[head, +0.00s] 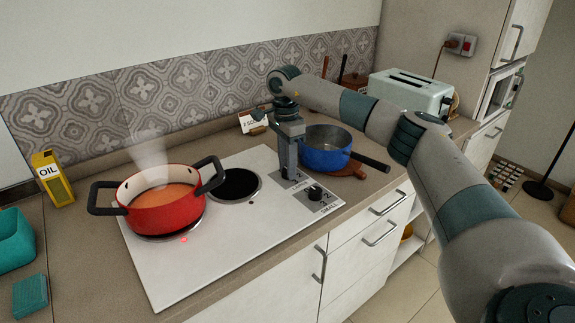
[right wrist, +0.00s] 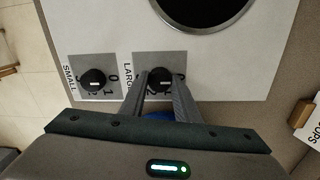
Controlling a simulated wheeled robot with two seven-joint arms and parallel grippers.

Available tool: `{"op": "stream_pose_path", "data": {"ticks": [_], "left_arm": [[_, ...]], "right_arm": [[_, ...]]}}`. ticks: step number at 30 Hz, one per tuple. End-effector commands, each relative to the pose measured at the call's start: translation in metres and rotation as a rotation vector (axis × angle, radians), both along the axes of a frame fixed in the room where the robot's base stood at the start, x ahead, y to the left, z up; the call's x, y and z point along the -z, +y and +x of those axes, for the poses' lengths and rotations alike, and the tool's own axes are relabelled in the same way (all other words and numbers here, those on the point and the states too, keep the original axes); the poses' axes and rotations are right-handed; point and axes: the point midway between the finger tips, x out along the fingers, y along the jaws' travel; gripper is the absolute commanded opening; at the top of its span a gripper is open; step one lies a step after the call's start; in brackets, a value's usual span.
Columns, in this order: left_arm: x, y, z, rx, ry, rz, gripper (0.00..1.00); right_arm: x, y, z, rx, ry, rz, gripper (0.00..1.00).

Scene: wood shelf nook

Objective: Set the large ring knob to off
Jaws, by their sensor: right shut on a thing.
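My right gripper (head: 289,175) reaches down to the control panel at the right end of the white hob (head: 170,275). In the right wrist view, its fingers (right wrist: 160,86) are shut on the large ring knob (right wrist: 160,78), a black knob beside the "LARGE" label. A pale mark shows on that knob, but the fingers cover part of its scale, so I cannot tell its setting. In the head view the gripper hides the knob. The small ring knob (head: 315,192) stands beside it, free, and shows in the right wrist view (right wrist: 93,79). My left gripper is out of view.
A red pot (head: 166,214) steams on one ring, near a lit red light (head: 184,240). The other ring (head: 236,185) is bare. A blue pan (head: 325,158) stands close behind my gripper, its handle pointing right. A toaster (head: 411,92) and oil box (head: 51,179) stand farther off.

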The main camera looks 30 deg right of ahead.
Motion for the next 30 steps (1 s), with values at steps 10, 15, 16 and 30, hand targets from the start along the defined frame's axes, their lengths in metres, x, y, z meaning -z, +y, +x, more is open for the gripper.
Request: {"op": "stream_pose_path", "data": {"ticks": [10,15,16,30], "left_arm": [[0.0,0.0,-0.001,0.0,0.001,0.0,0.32],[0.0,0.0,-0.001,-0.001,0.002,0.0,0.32],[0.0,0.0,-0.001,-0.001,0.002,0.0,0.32],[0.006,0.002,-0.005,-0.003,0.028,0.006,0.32]], "right_arm": [[-0.001,0.0,0.001,-0.001,-0.003,0.0,0.47],[-0.001,0.0,0.0,0.0,-0.002,0.0,0.47],[-0.001,0.0,0.0,0.0,-0.002,0.0,0.47],[-0.026,0.0,0.002,0.001,-0.004,0.0,0.47]]}}
